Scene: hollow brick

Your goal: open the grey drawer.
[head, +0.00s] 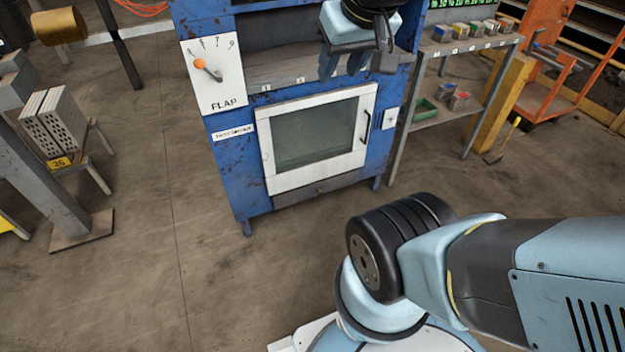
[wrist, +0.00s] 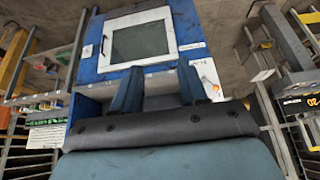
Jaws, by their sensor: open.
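The grey drawer (head: 316,191) is a narrow dark front low on the blue cabinet, under the white-framed glass door, in the head view. It looks shut. My gripper (head: 354,68) is at the top of the head view, in front of the cabinet's upper opening, well above the drawer and apart from it. In the wrist view my gripper (wrist: 159,78) shows two blue fingers spread apart with nothing between them. The wrist picture is upside down, and I cannot clearly make out the drawer there.
The blue cabinet (head: 231,168) carries a white-framed door (head: 283,180) with a dark handle (head: 367,127) and a FLAP dial panel (head: 213,76). A shelf rack (head: 428,107) stands at right, a small stand with a grey block (head: 54,122) at left. Floor before the cabinet is clear.

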